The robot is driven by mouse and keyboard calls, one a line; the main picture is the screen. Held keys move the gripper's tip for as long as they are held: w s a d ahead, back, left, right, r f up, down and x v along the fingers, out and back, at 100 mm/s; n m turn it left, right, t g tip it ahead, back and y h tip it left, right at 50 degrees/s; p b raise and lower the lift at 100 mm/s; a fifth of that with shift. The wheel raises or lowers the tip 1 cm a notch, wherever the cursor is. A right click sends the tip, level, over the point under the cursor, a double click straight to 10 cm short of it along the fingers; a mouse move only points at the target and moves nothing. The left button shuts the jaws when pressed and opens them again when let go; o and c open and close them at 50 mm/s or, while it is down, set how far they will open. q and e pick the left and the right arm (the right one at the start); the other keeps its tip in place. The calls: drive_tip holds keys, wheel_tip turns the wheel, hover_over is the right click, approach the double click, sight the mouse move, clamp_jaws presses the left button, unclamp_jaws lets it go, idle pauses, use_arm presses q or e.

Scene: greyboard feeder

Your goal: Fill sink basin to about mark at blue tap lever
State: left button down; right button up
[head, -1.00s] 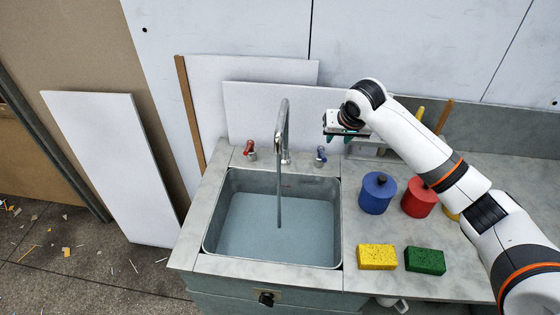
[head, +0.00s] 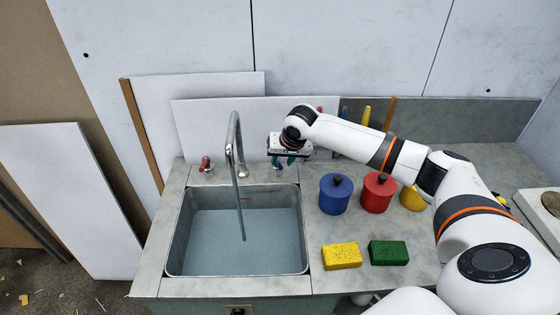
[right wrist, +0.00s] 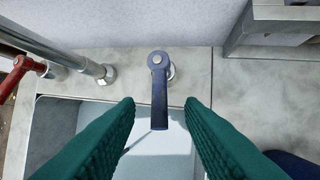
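The sink basin (head: 180,225) holds blue-grey water (head: 225,255). A grey stream (head: 240,215) runs from the spout of the curved chrome faucet (head: 232,135) into it. A small red mark (head: 246,198) on the back wall is just above the water. The blue tap lever (head: 278,165) is partly hidden under my right gripper (head: 290,158). In the right wrist view, the lever (right wrist: 159,92) points forward over the basin. There my right gripper's green fingers (right wrist: 159,103) are open, one on each side of the lever, apart from it. My left gripper is out of view.
A red tap lever (head: 205,163) stands left of the faucet. Right of the basin are a blue pot (head: 335,195), a red pot (head: 377,194), a yellow sponge (head: 341,256) and a green sponge (head: 388,253). White boards lean behind the counter.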

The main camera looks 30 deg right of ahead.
drive_tip(key=shift+x, duration=1.25)
clamp_jaws()
